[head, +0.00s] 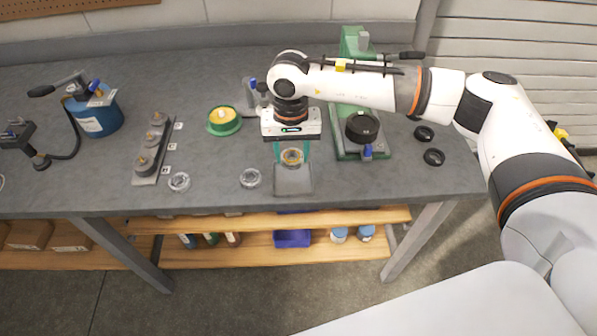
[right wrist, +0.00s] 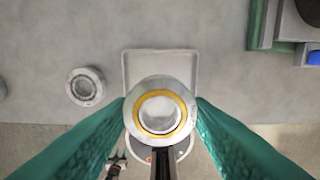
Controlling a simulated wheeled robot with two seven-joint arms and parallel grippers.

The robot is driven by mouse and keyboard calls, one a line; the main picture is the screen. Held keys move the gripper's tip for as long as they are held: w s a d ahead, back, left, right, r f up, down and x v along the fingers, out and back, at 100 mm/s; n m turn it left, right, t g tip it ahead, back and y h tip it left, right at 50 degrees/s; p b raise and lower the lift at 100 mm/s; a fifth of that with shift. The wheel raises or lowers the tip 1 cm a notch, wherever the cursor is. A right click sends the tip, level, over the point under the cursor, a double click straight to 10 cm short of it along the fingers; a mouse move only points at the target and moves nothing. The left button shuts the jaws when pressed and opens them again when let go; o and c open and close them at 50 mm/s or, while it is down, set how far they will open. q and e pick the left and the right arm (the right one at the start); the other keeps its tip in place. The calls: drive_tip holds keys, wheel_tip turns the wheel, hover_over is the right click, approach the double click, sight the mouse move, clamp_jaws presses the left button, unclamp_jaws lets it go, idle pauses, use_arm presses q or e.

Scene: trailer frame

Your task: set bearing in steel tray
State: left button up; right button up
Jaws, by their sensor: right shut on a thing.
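The bearing (head: 291,157), a pale ring with a yellow-gold band, is held between the teal fingers of my right gripper (head: 291,150). The right wrist view shows the same bearing (right wrist: 161,88) between the two fingertips (right wrist: 160,106). The steel tray (head: 293,183) is a shallow grey square at the front edge of the bench. In the right wrist view the tray (right wrist: 133,68) lies beneath, and the bearing covers its near part. The bearing looks larger than the ring on the bench, so it appears to be above the tray. My left gripper is not in view.
Two clear ring-shaped parts (head: 250,178) (head: 180,181) lie left of the tray. A green press (head: 348,140) stands to its right, with two black rings (head: 433,157) beyond. A green-and-yellow round part (head: 224,121), a block with several knobs (head: 145,170) and a blue can (head: 95,115) stand left.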

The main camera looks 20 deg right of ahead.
sight(293, 179)
wheel_tip(293, 179, down, 2)
drive_tip(key=shift+w+f, duration=0.1)
drive_tip(key=shift+f, duration=0.1)
wheel_tip(293, 179, down, 4)
drive_tip(key=shift+r+p, duration=0.2)
drive_tip(key=shift+p, duration=0.4)
drive_tip(key=shift+f, duration=0.25)
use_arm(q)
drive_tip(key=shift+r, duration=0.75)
use_arm(e)
drive_tip(key=shift+f+b, duration=0.2)
drive_tip(key=shift+b, duration=0.15)
drive_tip(key=o, duration=0.9)
drive_tip(key=shift+r, duration=0.1)
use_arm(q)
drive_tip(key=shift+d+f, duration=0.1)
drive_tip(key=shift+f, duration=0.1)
